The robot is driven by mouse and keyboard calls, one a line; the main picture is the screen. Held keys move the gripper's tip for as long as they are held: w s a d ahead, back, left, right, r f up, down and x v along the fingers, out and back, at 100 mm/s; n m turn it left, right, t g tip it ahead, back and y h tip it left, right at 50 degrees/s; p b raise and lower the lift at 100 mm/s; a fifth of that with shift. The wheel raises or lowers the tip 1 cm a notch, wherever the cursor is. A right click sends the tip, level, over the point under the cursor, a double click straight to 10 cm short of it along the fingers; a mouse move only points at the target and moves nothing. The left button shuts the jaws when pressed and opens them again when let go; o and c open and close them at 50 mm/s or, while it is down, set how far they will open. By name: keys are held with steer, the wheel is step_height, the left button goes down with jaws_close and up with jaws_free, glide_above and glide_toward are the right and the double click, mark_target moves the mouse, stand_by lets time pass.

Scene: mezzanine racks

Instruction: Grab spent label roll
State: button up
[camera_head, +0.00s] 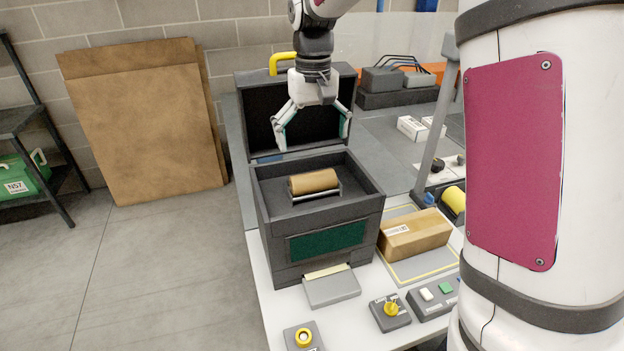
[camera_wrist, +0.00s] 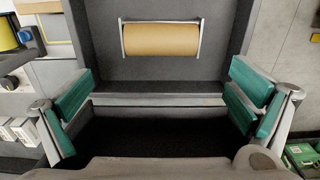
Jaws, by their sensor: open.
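The spent label roll (camera_head: 314,181) is a brown cylinder lying on its side in a metal holder inside the open dark grey printer (camera_head: 376,204). In the wrist view the roll (camera_wrist: 161,39) is at the top centre, with its holder's metal arms at both ends. My gripper (camera_head: 312,138) is open and empty, above and behind the roll, in front of the raised lid (camera_head: 262,108). Its teal finger pads show wide apart at the left and right of the wrist view (camera_wrist: 160,105). They do not touch the roll.
A cardboard box (camera_head: 414,234) lies on the bench right of the printer. A yellow roll (camera_head: 454,199) and small white boxes (camera_head: 412,128) are further right. Control boxes (camera_head: 390,312) stand in front. Large cardboard sheets (camera_head: 145,125) lean on the wall. Floor at left is clear.

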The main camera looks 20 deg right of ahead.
mark_target(313, 174)
step_height(313, 174, down, 4)
steer(key=shift+r, duration=0.2)
steer(key=shift+s+f+p, duration=0.2)
steer(key=shift+f+p, duration=0.3)
steer(key=shift+f, duration=0.9)
steer(key=shift+s+f+p, duration=0.15)
steer(key=shift+f+p, duration=0.35)
steer(key=shift+f, duration=0.85)
steer(key=c, duration=1)
